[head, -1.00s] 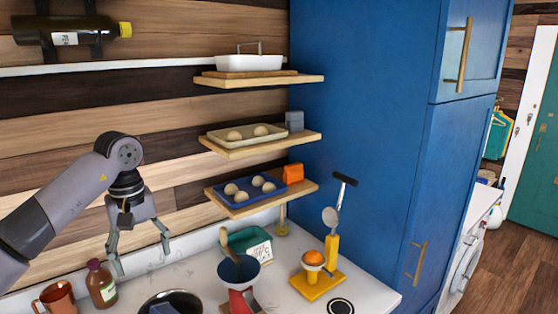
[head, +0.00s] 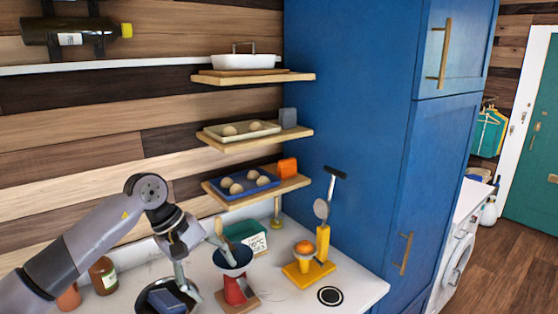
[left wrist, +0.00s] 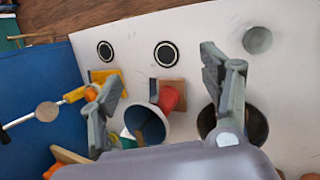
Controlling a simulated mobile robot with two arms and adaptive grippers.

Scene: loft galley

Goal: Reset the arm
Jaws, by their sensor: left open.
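My left gripper (head: 202,262) hangs over the counter with its fingers spread, pointing down. My right gripper is not in view.
Wooden shelves (head: 262,189) with trays of round pieces stand behind. A green box (head: 247,236), a yellow stand with an orange (head: 305,268) and a brown bottle (head: 103,277) are on the counter. The tall blue cabinet (head: 350,130) rises at right. The counter's front right is mostly clear.

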